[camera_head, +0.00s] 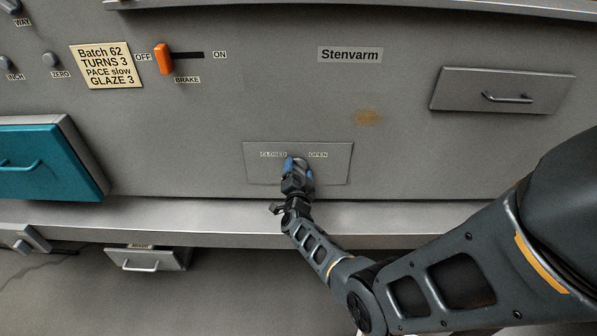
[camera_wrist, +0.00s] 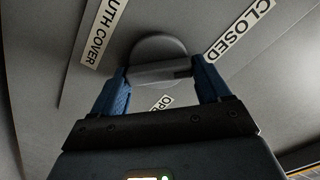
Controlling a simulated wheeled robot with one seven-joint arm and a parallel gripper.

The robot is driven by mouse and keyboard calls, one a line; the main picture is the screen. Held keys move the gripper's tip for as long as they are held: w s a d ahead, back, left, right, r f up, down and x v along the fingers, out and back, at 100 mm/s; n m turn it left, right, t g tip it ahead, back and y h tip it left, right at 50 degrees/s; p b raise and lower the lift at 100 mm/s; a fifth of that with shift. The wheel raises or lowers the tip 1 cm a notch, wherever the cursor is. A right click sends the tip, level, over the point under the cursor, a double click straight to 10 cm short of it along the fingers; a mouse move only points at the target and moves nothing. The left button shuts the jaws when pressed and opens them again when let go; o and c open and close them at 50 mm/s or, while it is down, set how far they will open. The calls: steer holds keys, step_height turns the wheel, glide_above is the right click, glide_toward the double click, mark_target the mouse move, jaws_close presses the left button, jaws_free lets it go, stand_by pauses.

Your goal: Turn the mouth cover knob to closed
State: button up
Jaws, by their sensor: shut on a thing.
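The mouth cover knob (camera_wrist: 158,50) is a grey round knob with a raised grip bar, on a grey plate (camera_head: 335,170) low on the machine front. My gripper (camera_head: 297,167) reaches it from below, and its two blue fingers (camera_wrist: 160,78) are shut on the knob's bar, one at each end. In the head view the gripper hides the knob. The CLOSED label (camera_head: 273,155) is to the left and the OPEN label (camera_head: 318,155) to the right. In the wrist view the OPEN label is partly hidden behind the gripper. I cannot tell which label the knob points to.
An orange brake slider (camera_head: 163,59) is at the OFF end of its slot. A teal drawer (camera_head: 40,160) juts out at the left. A grey ledge (camera_head: 180,218) runs below the plate. A handled panel (camera_head: 503,90) is at the upper right.

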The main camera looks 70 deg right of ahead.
steer(key=shift+a, duration=0.1)
steer(key=o, duration=1)
steer(key=shift+c, duration=0.2)
steer(key=p+v, duration=0.2)
steer(key=v, duration=0.5)
steer(key=shift+s+a, duration=0.15)
steer(key=shift+a, duration=0.15)
